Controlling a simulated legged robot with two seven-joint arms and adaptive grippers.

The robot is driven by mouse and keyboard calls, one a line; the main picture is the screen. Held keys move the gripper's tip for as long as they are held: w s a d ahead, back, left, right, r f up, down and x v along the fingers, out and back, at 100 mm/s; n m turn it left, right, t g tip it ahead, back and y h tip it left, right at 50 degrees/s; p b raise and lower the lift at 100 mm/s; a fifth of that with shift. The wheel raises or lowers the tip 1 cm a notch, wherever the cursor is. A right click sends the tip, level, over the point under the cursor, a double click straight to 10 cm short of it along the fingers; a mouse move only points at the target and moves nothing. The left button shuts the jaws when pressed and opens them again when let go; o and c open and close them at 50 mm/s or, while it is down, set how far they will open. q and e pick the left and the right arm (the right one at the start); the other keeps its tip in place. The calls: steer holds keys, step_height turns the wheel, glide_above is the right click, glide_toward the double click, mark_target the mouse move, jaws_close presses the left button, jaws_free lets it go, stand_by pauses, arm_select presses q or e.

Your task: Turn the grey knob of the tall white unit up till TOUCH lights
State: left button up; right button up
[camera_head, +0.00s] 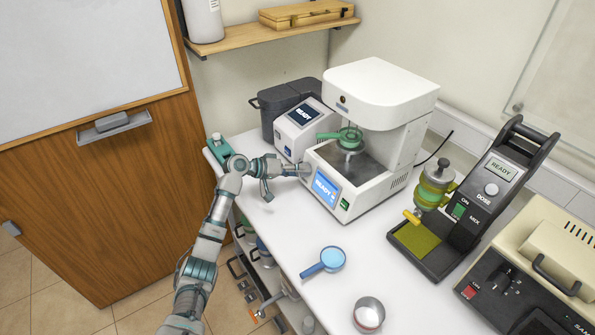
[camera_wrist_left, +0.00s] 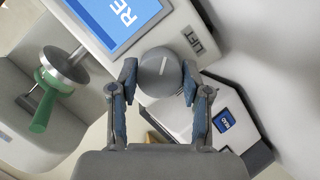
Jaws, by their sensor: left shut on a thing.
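The tall white unit (camera_head: 378,92) stands at the back of the bench, its blue screen (camera_head: 327,189) reading READY. No lit TOUCH is visible. In the left wrist view, its grey knob (camera_wrist_left: 160,72) has a pale pointer line and sits beside the LIFT label. My left gripper (camera_head: 304,170) reaches the unit's left front side. In the left wrist view its two fingers (camera_wrist_left: 160,80) are closed on opposite sides of the knob. The knob is hard to make out in the head view. My right gripper is not in view.
A green-handled metal cup (camera_head: 349,139) is inside the unit.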

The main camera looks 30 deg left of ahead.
arm_select(q)
steer(key=shift+s+f, duration=0.1)
steer(key=shift+f, duration=0.45)
steer(key=o, duration=1.2)
steer(key=shift+r, duration=0.1)
steer(key=shift+c, duration=0.2)
steer(key=shift+a+r, duration=0.1)
steer(key=shift+r, duration=0.1)
steer(key=shift+s+a+r, duration=0.1)
steer(key=shift+s+a, duration=0.05)
steer(key=shift+a, duration=0.05)
steer(key=v, duration=1.1)
steer(key=shift+a, duration=0.15)
